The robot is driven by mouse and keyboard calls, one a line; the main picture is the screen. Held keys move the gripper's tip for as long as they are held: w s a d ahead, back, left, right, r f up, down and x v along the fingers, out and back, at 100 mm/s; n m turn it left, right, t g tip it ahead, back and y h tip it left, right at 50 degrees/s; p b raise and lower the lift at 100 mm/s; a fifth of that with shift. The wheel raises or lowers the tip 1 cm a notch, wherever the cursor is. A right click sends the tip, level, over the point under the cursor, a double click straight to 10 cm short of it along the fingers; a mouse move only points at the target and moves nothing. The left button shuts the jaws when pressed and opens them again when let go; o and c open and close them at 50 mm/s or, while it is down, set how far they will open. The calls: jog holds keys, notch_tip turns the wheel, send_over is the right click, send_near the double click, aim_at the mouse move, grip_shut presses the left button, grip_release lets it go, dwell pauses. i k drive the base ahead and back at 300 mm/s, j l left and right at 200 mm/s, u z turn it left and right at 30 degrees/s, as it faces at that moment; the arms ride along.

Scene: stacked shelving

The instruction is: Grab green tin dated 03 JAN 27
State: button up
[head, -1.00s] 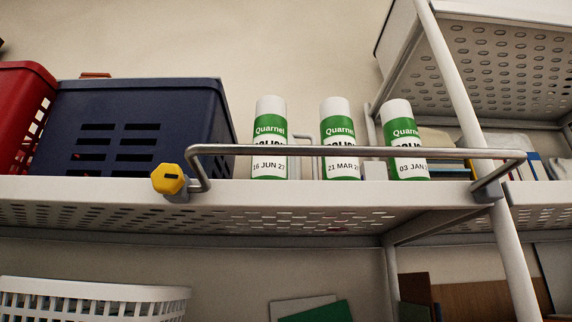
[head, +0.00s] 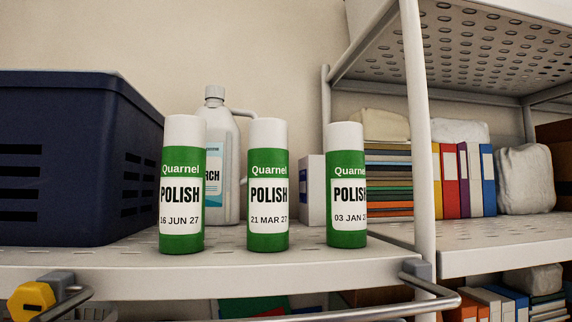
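Three alike green tins with white caps and "Quarnel POLISH" labels stand upright in a row on the perforated shelf (head: 110,262) in the head view. The right tin (head: 346,190) reads "03 JAN 2", with the last digit cut off by the curve. The middle tin (head: 268,190) reads "21 MAR 27". The left tin (head: 182,190) reads "16 JUN 27". The tins stand apart from each other, and nothing covers their fronts. My gripper is not in view.
A metal rail (head: 330,312) with a yellow knob (head: 32,300) runs along the shelf's front. A navy basket (head: 60,160) stands left. A white jug (head: 222,150) and a pale box (head: 312,190) stand behind the tins. A white post (head: 415,130) rises right of them.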

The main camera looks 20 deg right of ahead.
aim_at(346, 209)
jog(key=l+u, duration=0.25)
jog(key=l, duration=0.4)
jog(key=k+l+u, duration=0.1)
jog(key=l+u, duration=0.15)
jog(key=l, duration=0.45)
